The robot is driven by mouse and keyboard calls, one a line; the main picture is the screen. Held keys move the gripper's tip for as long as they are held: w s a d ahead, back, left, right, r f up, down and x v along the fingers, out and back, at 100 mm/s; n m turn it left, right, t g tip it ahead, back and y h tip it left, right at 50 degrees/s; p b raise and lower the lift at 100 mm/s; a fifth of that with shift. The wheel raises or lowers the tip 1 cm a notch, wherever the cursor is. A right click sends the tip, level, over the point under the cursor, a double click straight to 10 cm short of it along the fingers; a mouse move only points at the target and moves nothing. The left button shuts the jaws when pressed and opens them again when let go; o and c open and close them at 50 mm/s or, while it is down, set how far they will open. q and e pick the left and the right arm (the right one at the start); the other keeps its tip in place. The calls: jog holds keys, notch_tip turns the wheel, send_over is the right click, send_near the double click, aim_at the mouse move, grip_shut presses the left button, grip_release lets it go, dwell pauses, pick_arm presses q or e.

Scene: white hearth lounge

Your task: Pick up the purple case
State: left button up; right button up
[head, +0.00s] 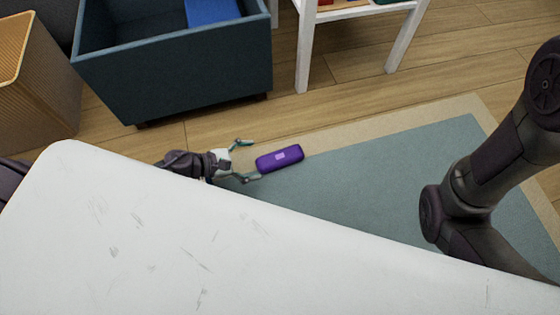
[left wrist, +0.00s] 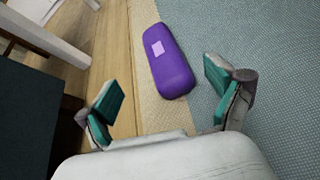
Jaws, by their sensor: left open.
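The purple case (head: 280,158) lies on the rug's edge on the floor, with a pale square label on its top. It also shows in the left wrist view (left wrist: 171,68), lying ahead of the fingers. My left gripper (head: 242,160) is open and empty, low over the floor. Its fingertips are just left of the case in the head view, apart from or close to its near end; I cannot tell if they touch. In the left wrist view the teal finger pads stand wide apart, with the case's near end beyond the gap. My right gripper is out of view.
A dark blue bin (head: 190,65) stands behind the gripper, with a white-legged table (head: 305,50) to its right. A woven basket (head: 30,85) is at far left. The blue-grey rug (head: 390,170) has free room right of the case.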

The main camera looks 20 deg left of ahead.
aim_at(275, 158)
pick_arm(q)
jog(key=x, duration=0.3)
jog(key=shift+w+f+b, duration=0.1)
jog(key=shift+f+b, duration=0.05)
jog(key=shift+b, duration=0.25)
jog(key=b+x, duration=0.1)
jog(key=x, duration=0.1)
jog(key=b+x, duration=0.1)
jog(key=x, duration=0.1)
jog(key=shift+d+f+b, duration=0.15)
jog(key=shift+f+b, duration=0.1)
jog(key=shift+b, duration=0.1)
jog(key=shift+w+d+f, duration=0.15)
jog(key=shift+w+d, duration=0.05)
jog(key=shift+d, duration=0.2)
jog(key=c, duration=1.2)
jog(key=shift+c, duration=0.2)
